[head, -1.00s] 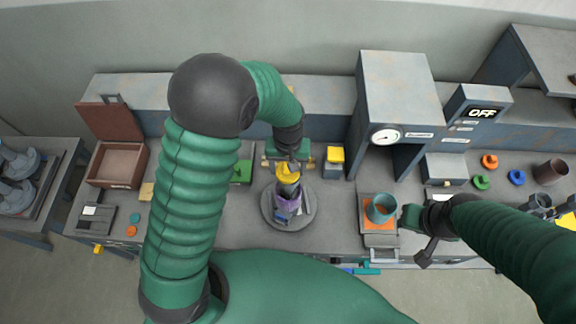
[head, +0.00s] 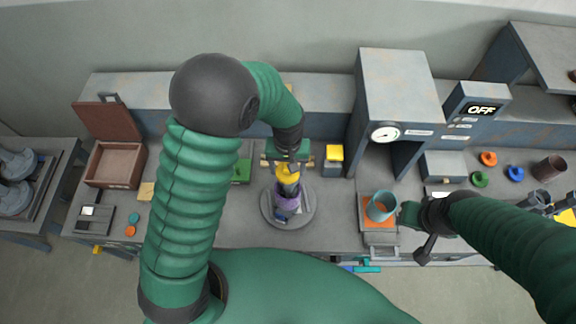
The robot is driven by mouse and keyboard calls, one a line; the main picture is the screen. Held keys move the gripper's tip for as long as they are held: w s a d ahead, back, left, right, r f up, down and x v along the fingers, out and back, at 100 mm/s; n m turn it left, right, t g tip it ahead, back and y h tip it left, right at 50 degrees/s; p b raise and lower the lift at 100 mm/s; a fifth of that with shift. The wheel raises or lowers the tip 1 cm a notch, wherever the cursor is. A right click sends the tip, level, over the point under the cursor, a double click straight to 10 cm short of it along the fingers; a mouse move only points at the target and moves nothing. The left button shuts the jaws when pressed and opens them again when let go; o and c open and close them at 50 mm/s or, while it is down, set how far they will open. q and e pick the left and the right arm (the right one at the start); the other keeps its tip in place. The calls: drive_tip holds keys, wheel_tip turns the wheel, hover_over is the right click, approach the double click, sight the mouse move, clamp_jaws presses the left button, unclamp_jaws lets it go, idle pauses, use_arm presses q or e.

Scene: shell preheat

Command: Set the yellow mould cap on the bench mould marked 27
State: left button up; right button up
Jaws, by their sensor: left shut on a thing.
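The yellow mould cap (head: 287,176) is under my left gripper (head: 287,164), which is shut on it. The cap is just above or touching a dark grey mould (head: 290,190) with a purple band (head: 287,201); I cannot tell which. The mould stands on a round grey turntable (head: 308,214) at the middle of the bench. No mark 27 is readable on it. My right gripper (head: 408,214) is beside a teal cup (head: 377,208) on an orange pad; its jaws are too small to judge.
A yellow-topped block (head: 334,153) stands right of the turntable, close to my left gripper. A press with a gauge (head: 385,135) rises behind the cup. An open brown box (head: 117,165) is at left. A display reads OFF (head: 481,110). Bench front beside the turntable is clear.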

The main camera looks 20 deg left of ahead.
use_arm(q)
drive_tip(key=o, duration=1)
drive_tip(key=shift+a, duration=0.1)
drive_tip(key=shift+o, duration=0.2)
drive_tip(key=shift+a, duration=0.15)
wheel_tip(320, 180, up, 3)
drive_tip(key=shift+f+p, duration=0.2)
drive_tip(key=shift+p, duration=1)
wheel_tip(320, 180, up, 8)
drive_tip(key=p, duration=0.7)
drive_tip(key=shift+r, duration=0.25)
drive_tip(key=shift+f, duration=0.1)
